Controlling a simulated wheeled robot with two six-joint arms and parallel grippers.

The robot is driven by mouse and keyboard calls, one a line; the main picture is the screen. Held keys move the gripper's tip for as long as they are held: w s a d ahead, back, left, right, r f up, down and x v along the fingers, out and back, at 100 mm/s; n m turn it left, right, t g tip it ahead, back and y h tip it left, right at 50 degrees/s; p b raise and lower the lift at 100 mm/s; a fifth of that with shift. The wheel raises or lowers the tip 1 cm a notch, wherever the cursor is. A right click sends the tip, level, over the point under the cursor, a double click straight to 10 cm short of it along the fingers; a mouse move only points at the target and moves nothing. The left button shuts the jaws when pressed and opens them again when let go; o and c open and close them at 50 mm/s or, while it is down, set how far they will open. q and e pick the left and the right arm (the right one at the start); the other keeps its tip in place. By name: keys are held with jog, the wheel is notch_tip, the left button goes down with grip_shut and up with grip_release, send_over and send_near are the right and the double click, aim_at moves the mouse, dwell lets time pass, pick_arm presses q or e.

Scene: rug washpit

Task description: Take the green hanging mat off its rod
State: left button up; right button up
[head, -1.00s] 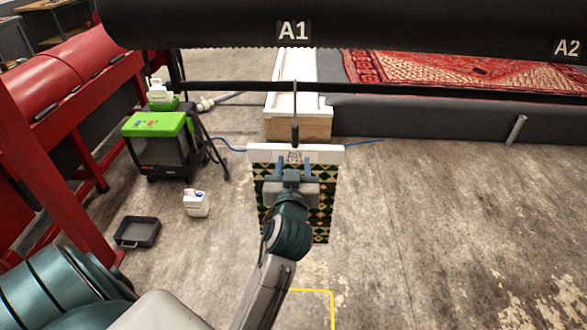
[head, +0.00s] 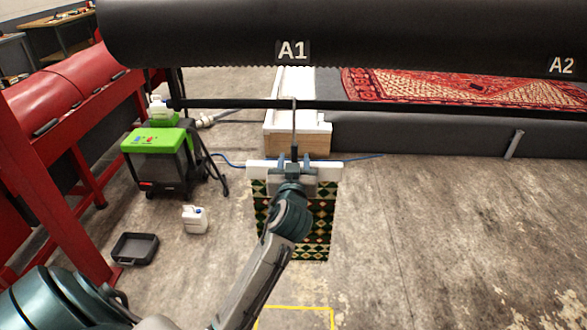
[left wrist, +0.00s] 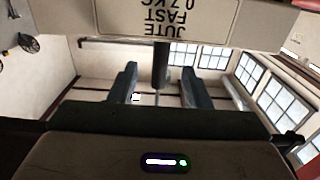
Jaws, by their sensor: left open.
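The green mat (head: 321,218), with a diamond pattern, hangs from a white hanger bar (head: 333,171) in the head view. A dark hook stem (head: 294,130) rises from the bar to the thin black rod (head: 225,104). My left gripper (head: 294,160) is open in front of the bar, fingertips at the foot of the stem; my arm hides part of the mat. In the left wrist view, the stem (left wrist: 160,65) shows between the two spread fingers (left wrist: 161,84), with a gap on each side. A white label (left wrist: 185,15) reading "JUTE FAST" is above. My right gripper is not in view.
A thick black roller (head: 420,35) marked A1 and A2 spans the top. A red machine (head: 50,130) stands left, near a green-topped machine (head: 157,160), a white jug (head: 195,219) and a dark tray (head: 135,248). The floor at right is clear.

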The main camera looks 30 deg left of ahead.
aim_at(294, 155)
pick_arm(q)
jog(key=shift+x, duration=1.95)
grip_shut()
jog(key=shift+r, duration=0.1)
